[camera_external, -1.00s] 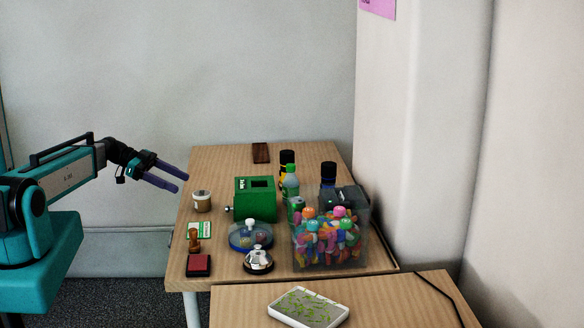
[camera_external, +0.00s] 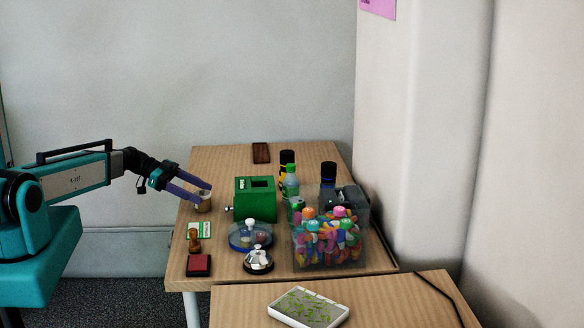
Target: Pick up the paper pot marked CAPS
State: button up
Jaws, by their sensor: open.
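The paper pot (camera_external: 204,204), a small brown cup with a pale rim, stands upright near the left edge of the wooden table (camera_external: 222,160). Its marking is too small to read. My gripper (camera_external: 204,192) reaches in from the left with its two purple fingers open. The fingers are at the pot's upper part and cover some of its rim. I cannot tell whether they touch it or are fully around it.
A green box (camera_external: 255,200) stands just right of the pot. A green-and-white card (camera_external: 199,229), a wooden stamp (camera_external: 194,241) and a red ink pad (camera_external: 199,264) lie nearer. Bottles (camera_external: 291,181) and a clear tub of colourful pieces (camera_external: 330,240) stand further right.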

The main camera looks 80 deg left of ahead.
aim_at(210, 196)
jog(key=shift+w+d+f, duration=0.1)
jog(key=shift+w+f, duration=0.05)
jog(key=shift+w, duration=0.1)
jog(key=shift+w, duration=0.1)
jog(key=shift+p+x, duration=1.05)
jog(key=shift+x, duration=1.45)
jog(key=shift+f, duration=0.1)
jog(key=c, duration=1.1)
jog(key=shift+r, duration=0.25)
